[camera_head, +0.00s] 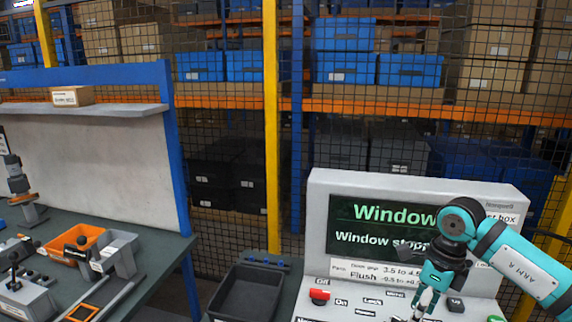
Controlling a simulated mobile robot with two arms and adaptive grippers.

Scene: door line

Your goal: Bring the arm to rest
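My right arm (520,262), teal and marked "ARM R", comes in from the right and bends down at a dark wrist joint. My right gripper (424,308) hangs fingers down in front of the grey console (325,220), over its sloping lower panel. Its fingertips are small and dark against the panel, so I cannot tell how far apart they are or whether they touch it. No held object is clear. The arm covers part of the console's screen (358,225), which reads "Window" and "Window stopp..." in green and white. My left gripper is not in view.
The panel has a red button (319,296) at left and a green one at lower right. A dark empty bin (245,290) stands left of the console. A bench at left holds an orange bin (72,246) and grey fixtures. Mesh fencing and shelves stand behind.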

